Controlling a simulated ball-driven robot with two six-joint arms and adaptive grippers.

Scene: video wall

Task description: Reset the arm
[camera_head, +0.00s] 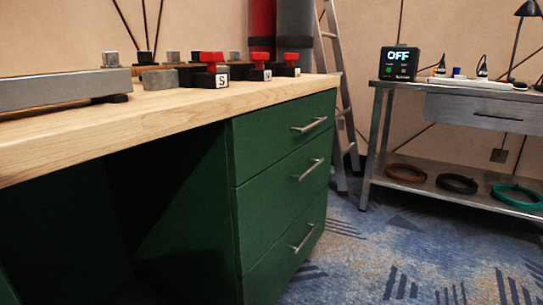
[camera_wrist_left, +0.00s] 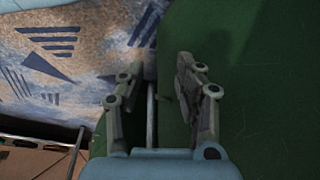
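My left gripper (camera_wrist_left: 157,75) shows in the left wrist view, with its two fingers spread apart and nothing clamped between them. A thin metal bar (camera_wrist_left: 151,115), which looks like a drawer handle, shows between the fingers; I cannot tell whether it is in the grip's reach or further off. A green surface (camera_wrist_left: 260,80) fills the right of that view. Neither arm nor gripper shows in the head view. My right gripper is in neither view.
A green drawer cabinet (camera_head: 280,185) stands under a wooden worktop (camera_head: 200,103) that carries red-and-black lettered switches (camera_head: 211,72). A metal side table (camera_head: 460,98) holds a display (camera_head: 399,63) reading OFF; coiled cables (camera_head: 457,184) lie below. Patterned carpet (camera_head: 370,255) is clear in front.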

